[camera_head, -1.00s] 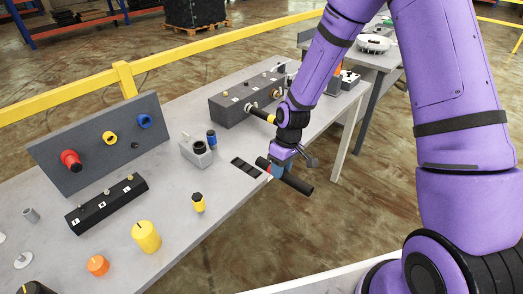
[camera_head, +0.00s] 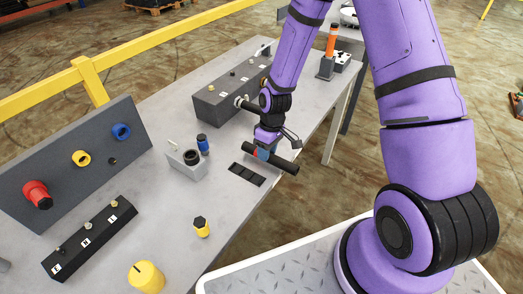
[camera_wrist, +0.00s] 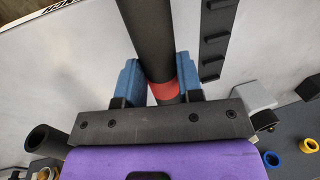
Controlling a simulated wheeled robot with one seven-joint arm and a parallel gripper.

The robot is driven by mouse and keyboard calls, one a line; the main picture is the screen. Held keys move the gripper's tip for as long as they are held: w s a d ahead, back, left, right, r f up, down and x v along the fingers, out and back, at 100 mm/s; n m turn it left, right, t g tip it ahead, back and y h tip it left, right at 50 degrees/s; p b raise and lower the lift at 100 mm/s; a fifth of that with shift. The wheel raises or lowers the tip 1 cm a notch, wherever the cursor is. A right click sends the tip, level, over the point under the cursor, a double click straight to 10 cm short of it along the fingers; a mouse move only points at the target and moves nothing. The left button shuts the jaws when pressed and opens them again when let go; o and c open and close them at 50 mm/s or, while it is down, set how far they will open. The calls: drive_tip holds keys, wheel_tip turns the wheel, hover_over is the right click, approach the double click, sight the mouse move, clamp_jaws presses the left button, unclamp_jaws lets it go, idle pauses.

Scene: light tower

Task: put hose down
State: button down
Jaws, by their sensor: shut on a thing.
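My gripper (camera_head: 264,152) is shut on the hose (camera_head: 284,164), a short black tube with a red band. In the wrist view the blue fingers of my gripper (camera_wrist: 155,72) stand on both sides of the hose (camera_wrist: 151,35), and the red band lies between them. The hose is near the table's front edge, beside a black notched strip (camera_head: 247,174) on the table. This strip also shows right of the hose in the wrist view (camera_wrist: 215,45). I cannot tell whether the hose touches the table.
A grey box (camera_head: 225,98) with fittings stands behind my gripper. A small grey block (camera_head: 186,163), a blue-topped cylinder (camera_head: 203,144) and a yellow cap (camera_head: 201,227) are to the left. A sloped panel (camera_head: 65,165) with coloured rings stands further left.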

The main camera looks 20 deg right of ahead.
drive_tip(key=shift+f, duration=0.5)
drive_tip(key=shift+f, duration=0.2)
drive_tip(key=c, duration=0.8)
unclamp_jaws()
